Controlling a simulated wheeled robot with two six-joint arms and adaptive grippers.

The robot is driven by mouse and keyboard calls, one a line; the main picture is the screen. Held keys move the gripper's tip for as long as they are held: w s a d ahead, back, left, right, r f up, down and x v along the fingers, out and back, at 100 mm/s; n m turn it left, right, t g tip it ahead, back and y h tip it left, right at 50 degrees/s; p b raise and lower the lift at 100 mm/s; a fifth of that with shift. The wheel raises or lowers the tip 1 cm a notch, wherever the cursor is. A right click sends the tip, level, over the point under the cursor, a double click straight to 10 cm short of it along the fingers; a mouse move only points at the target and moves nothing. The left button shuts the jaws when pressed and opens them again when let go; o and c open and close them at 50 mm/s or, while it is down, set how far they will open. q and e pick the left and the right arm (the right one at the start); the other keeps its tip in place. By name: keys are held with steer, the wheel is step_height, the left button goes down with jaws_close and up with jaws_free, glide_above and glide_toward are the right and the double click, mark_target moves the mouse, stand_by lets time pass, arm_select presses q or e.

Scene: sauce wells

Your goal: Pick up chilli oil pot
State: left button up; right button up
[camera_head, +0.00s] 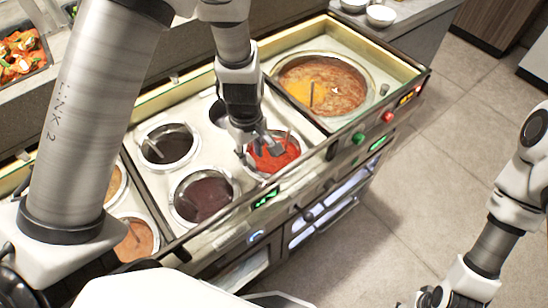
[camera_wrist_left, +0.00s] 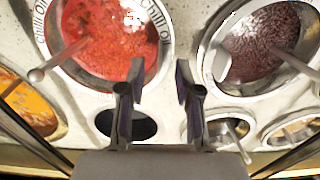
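The chilli oil pot (camera_head: 286,156) is a round metal-rimmed well of bright red sauce at the counter's front, right of the dark sauces. In the left wrist view the pot (camera_wrist_left: 105,42) fills the upper left, with "Chilli Oil" lettered on its rim. A ladle handle (camera_wrist_left: 58,60) crosses its left edge there. My left gripper (camera_head: 262,148) is over this pot, pointing down. In the wrist view its two fingers (camera_wrist_left: 155,82) are apart with nothing between them, by the pot's lower right rim. Whether they touch it I cannot tell.
A dark reddish-brown sauce pot (camera_head: 205,197) sits left of the chilli oil, and a black sauce pot (camera_head: 168,146) lies behind it. A large orange-brown soup well (camera_head: 340,85) is at the back right. The counter's raised front edge (camera_head: 335,148) is close. Open floor (camera_head: 430,165) lies right.

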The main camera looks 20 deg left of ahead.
arm_select(q)
step_height(320, 180, down, 2)
steer(key=shift+f, duration=0.45)
steer(key=shift+r, duration=0.1)
jaws_close()
steer(key=shift+w+r, duration=0.1)
steer(key=shift+r, duration=0.4)
step_height(320, 180, up, 17)
steer(key=p, duration=0.1)
